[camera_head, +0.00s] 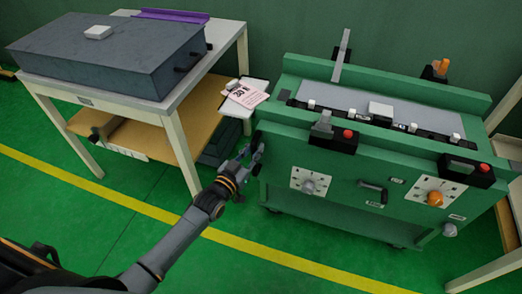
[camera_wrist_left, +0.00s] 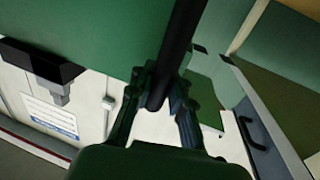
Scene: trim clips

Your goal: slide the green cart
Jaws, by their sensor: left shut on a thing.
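The green cart (camera_head: 340,170) stands at the right in the head view, with dials on its front and black fittings on top. My left gripper (camera_head: 251,156) is at the cart's left end. In the left wrist view, my left gripper (camera_wrist_left: 158,100) is shut on a black bar, the cart's handle (camera_wrist_left: 184,35), which runs up between its fingers. The cart's green panel (camera_wrist_left: 80,28) lies beside the bar. In the head view the handle is mostly hidden by the gripper. My right gripper is not in view.
A table (camera_head: 180,103) with a large grey box (camera_head: 110,58) stands left of the cart. A small stand with a pink sheet (camera_head: 246,95) is in the gap between them. Open green floor with a yellow line (camera_head: 130,202) lies in front. Another table edge (camera_head: 490,270) is at right.

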